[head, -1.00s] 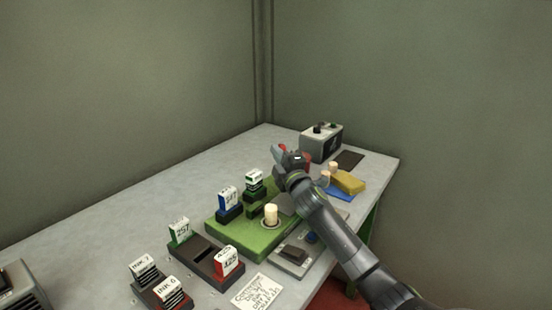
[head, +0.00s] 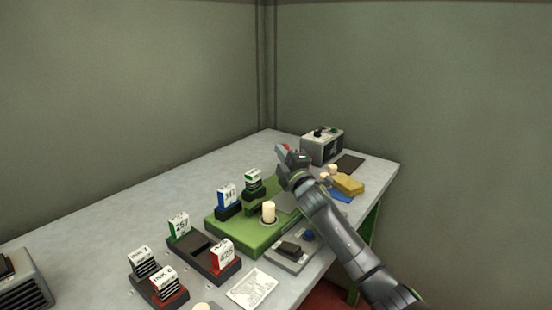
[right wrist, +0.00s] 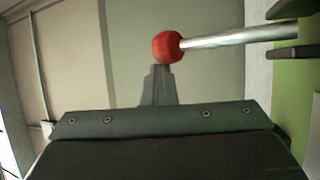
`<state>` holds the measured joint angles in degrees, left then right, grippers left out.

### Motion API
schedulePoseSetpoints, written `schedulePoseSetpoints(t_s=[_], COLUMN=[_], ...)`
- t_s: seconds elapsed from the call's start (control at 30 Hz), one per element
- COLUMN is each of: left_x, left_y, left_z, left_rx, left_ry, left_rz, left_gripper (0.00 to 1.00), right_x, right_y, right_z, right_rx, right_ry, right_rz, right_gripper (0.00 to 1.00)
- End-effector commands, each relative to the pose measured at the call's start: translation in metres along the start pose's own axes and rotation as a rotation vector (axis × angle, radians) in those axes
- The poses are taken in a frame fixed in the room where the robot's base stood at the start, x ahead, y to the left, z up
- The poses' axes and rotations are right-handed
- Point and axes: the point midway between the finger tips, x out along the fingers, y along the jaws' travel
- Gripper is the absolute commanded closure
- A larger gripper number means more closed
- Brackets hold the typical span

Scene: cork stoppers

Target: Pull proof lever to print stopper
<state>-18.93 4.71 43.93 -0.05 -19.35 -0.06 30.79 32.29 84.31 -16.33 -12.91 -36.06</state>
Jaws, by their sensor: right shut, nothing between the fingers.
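The proof lever is a metal rod (right wrist: 240,37) with a red ball knob (right wrist: 167,47) in the right wrist view. In the head view only a bit of red shows by the gripper. My right gripper (head: 281,151) is shut and empty, its fingertips close to the knob; I cannot tell whether they touch it. The green press base (head: 232,238) sits mid-table, with a pale cork stopper (head: 268,213) upright on it. My arm hides part of the press's right side. My left gripper is not in view.
A grey box with knobs (head: 322,146) stands at the back right, near a yellow sponge (head: 348,184) and dark pad (head: 350,162). Numbered blocks stand in a dark tray (head: 202,257), with ink blocks (head: 163,284) in front. A written card (head: 252,287) lies near the front edge.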

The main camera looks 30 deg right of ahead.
Motion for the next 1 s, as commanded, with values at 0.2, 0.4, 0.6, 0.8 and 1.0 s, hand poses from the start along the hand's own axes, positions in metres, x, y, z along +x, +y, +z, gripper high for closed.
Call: schedulePoseSetpoints(t_s=[0.2, 0.4, 0.6, 0.8, 1.0], left_x=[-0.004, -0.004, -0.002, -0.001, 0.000], left_y=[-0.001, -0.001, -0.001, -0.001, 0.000], left_z=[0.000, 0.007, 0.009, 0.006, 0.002], left_rx=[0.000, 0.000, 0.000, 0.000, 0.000], left_ry=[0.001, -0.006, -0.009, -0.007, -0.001], left_rz=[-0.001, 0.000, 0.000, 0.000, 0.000], left_gripper=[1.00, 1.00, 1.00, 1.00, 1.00], right_x=[-0.007, -0.019, -0.031, -0.039, -0.044], right_y=[0.003, 0.006, 0.006, 0.005, 0.005], right_z=[0.006, 0.013, 0.019, 0.024, 0.027], right_rx=[-0.002, -0.003, -0.003, -0.002, -0.003], right_ry=[-0.004, -0.005, -0.008, -0.010, -0.011], right_rz=[-0.006, -0.007, -0.009, -0.011, -0.012], right_gripper=[1.00, 1.00, 1.00, 1.00, 1.00])
